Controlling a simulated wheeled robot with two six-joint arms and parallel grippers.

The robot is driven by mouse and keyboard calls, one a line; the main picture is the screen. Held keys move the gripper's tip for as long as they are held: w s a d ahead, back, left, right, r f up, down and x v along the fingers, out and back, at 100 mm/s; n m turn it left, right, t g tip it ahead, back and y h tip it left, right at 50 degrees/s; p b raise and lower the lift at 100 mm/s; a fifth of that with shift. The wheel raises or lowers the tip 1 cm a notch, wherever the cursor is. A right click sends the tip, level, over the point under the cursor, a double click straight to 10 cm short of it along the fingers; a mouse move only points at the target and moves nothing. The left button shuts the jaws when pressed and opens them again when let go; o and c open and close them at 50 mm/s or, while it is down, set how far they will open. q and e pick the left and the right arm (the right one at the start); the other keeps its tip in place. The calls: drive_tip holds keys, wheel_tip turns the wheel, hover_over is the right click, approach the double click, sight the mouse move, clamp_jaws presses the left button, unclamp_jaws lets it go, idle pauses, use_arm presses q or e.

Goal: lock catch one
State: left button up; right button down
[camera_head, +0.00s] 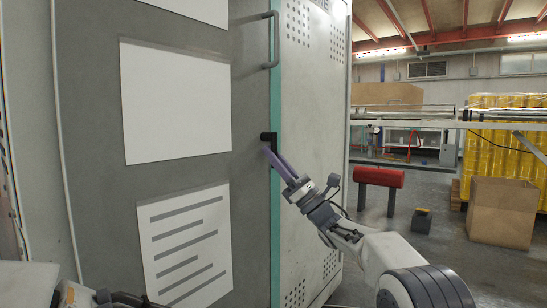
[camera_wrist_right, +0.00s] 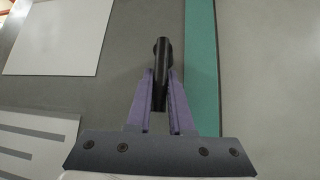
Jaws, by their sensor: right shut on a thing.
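The black catch (camera_head: 268,137) is a small lever on the grey cabinet door, close to its right edge beside the green strip. It also shows in the right wrist view (camera_wrist_right: 161,52), where it points down between my fingers. My right gripper (camera_head: 267,151) is shut on the catch, with its purple fingers on either side of it (camera_wrist_right: 160,76). The fingers hide part of the lever in the head view. Part of my left arm (camera_head: 72,295) shows at the bottom left, cut by the frame edge; its finger opening cannot be made out.
A vertical bar handle (camera_head: 276,40) stands out from the door above the catch. White sheets (camera_head: 176,102) are on the door.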

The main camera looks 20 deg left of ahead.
drive_tip(key=c, duration=1.1)
unclamp_jaws()
drive_tip(key=shift+d+f, duration=0.1)
drive_tip(key=shift+p+v, duration=1.15)
drive_tip(key=shift+v, duration=3.95)
